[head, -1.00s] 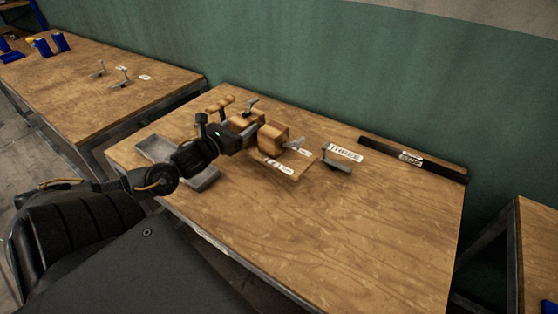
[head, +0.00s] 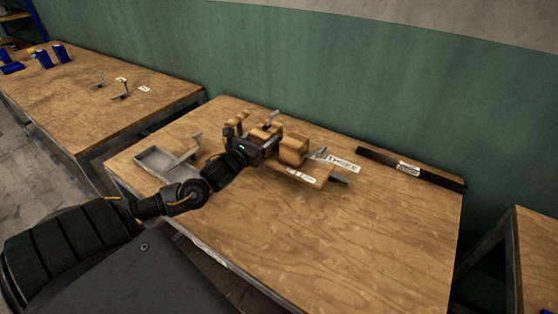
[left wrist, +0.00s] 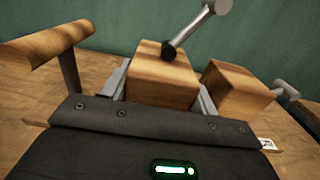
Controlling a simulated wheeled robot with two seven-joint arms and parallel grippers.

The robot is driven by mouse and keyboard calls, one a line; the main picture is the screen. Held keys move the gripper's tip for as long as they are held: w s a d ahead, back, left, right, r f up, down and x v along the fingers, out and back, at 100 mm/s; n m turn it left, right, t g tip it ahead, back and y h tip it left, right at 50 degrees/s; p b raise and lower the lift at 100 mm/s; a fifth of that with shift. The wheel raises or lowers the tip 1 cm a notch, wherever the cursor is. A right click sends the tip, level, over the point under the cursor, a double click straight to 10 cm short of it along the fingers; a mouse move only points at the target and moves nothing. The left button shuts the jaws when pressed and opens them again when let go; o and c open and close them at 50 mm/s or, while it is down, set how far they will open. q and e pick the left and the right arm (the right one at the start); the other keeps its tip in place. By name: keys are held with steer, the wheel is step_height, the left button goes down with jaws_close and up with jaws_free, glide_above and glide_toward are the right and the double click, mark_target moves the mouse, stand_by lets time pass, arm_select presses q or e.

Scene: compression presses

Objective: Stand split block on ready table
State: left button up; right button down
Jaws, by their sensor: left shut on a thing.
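My left gripper (head: 262,146) is over the back middle of the near wooden table (head: 370,235), its fingers shut on a wooden block. In the left wrist view this block (left wrist: 160,85) sits between two grey fingers (left wrist: 160,92), with a metal rod lever (left wrist: 192,32) above it. A second wooden block (head: 293,150) stands just right, and a wooden T-handle (left wrist: 45,45) shows left. A wooden board with white labels (head: 305,172) lies below these blocks. I cannot tell which piece is the split block or whether the board touches the table. My right gripper is not in view.
A grey tray (head: 160,165) and a grey clamp-like tool (head: 192,150) are at the table's left. A "THREE" card (head: 343,163) and a black bar (head: 440,176) lie along the back. The table's front right is clear. A second table (head: 90,95) stands left.

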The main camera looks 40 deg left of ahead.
mark_target(277, 154)
arm_select(q)
steer(key=w+d+f, duration=0.2)
steer(key=f, duration=0.1)
steer(key=d+f, duration=0.2)
steer(key=shift+w+f+p, duration=0.1)
steer(key=shift+w+p, duration=0.3)
steer(key=f, duration=0.3)
steer(key=shift+w+d, duration=0.15)
steer(key=shift+d, duration=0.15)
steer(key=shift+f, duration=0.3)
steer(key=shift+f, duration=0.1)
steer(key=o, duration=1.6)
steer(key=shift+f, duration=0.1)
steer(key=shift+o, duration=0.2)
